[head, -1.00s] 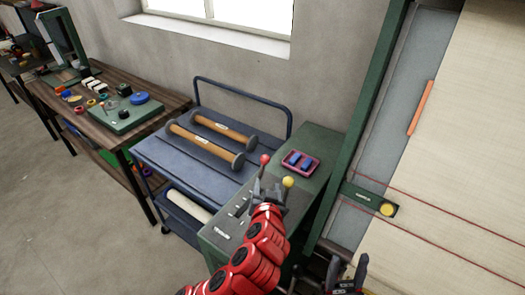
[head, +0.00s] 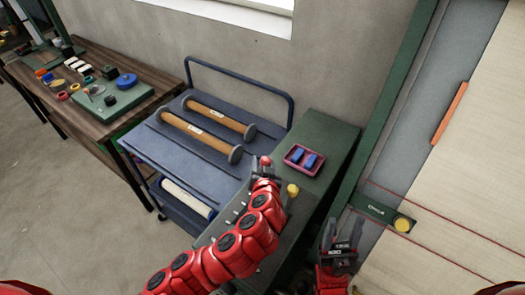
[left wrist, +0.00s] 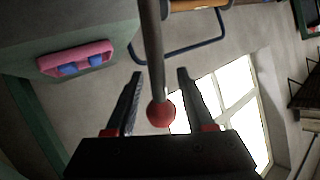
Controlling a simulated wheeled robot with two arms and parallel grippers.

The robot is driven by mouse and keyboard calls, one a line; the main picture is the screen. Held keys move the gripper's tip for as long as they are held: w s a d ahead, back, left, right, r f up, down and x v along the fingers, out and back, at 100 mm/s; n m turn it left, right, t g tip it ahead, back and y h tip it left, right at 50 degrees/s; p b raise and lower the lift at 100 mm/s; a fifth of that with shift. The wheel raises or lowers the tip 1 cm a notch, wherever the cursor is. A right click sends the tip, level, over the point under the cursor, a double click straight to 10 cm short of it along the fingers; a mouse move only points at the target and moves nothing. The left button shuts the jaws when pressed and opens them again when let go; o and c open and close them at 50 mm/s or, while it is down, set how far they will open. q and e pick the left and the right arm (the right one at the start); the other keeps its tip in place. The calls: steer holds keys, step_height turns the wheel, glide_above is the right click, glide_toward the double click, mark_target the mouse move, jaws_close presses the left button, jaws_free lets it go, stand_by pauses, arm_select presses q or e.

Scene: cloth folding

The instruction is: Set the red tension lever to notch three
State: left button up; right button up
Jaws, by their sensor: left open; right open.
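The red tension lever has a red ball knob (head: 266,160) above the green cabinet in the head view. In the left wrist view its grey rod (left wrist: 152,45) comes down from the top and ends in the red ball. My left gripper (head: 263,170) is at the knob, open. In the left wrist view its two fingers (left wrist: 160,74) stand on either side of the rod and ball, with gaps visible on both sides. My arm hides the lever's base and much of the notch panel. My right gripper (head: 343,228) is open and empty, beside the loom frame.
A yellow-knobbed lever (head: 292,190) stands close right of my left gripper. A pink tray (head: 290,161) with blue pieces lies on the green cabinet (head: 325,130). A blue cart (head: 165,150) with wooden rollers stands left. Red threads and the green loom frame are at right.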

arm_select(q)
steer(key=shift+w+f, duration=0.2)
steer(key=shift+w, duration=0.35)
steer(key=shift+s+r, duration=0.1)
steer(key=shift+s, duration=0.1)
jaws_close()
steer(key=shift+r, duration=0.1)
stand_by(0.8)
